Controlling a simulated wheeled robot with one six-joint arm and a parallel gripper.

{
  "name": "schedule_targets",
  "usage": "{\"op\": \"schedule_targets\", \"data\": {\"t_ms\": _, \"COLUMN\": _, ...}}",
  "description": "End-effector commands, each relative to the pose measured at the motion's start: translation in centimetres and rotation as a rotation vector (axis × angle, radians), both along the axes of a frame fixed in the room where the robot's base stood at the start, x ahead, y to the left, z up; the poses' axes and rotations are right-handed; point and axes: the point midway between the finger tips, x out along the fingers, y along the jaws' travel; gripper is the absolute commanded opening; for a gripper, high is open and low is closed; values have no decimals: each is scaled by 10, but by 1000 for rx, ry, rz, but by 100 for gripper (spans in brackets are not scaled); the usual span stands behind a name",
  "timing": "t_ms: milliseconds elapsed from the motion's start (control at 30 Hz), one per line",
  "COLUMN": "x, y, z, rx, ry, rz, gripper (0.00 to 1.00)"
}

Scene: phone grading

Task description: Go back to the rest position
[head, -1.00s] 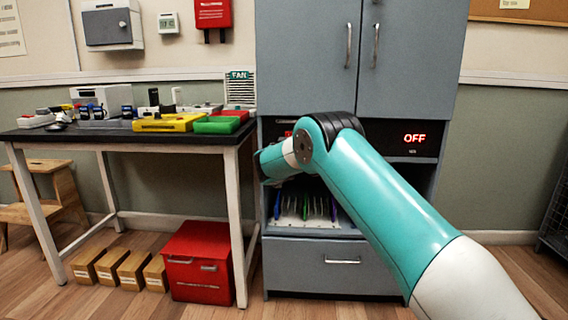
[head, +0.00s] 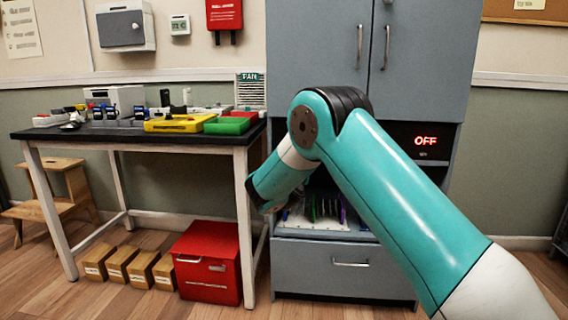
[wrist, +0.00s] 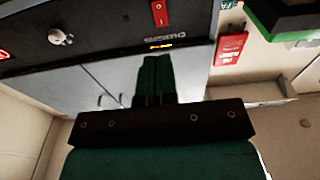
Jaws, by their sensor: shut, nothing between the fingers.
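My arm (head: 385,180) reaches from the lower right toward the grey cabinet (head: 340,265). Its elbow is raised and the forearm folds down to the left, in front of the cabinet's open bay. In the wrist view my gripper (wrist: 153,85) has its two dark green fingers together, with nothing between them. In the head view the fingers are not clearly visible. The bay holds a white rack (head: 318,220) with several upright coloured slats, partly hidden by my arm.
A black-topped table (head: 100,134) stands left of the cabinet, with a yellow tray (head: 180,124) and a green tray (head: 228,126). A red box (head: 208,262) and several small cartons (head: 118,264) are on the floor. A red "OFF" display (head: 425,141) shows in the cabinet.

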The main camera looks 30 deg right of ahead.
Motion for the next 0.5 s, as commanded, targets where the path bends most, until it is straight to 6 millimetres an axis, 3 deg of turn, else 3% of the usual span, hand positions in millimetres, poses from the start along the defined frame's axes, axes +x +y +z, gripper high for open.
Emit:
{"op": "schedule_targets", "data": {"t_ms": 333, "x": -10, "y": 6, "z": 5, "rx": 83, "ry": 76, "rz": 4, "gripper": 0}}
{"op": "schedule_targets", "data": {"t_ms": 433, "x": -32, "y": 26, "z": 4, "rx": 206, "ry": 225, "rz": 39, "gripper": 0}}
{"op": "schedule_targets", "data": {"t_ms": 500, "x": -59, "y": 51, "z": 1, "rx": 297, "ry": 381, "rz": 99, "gripper": 0}}
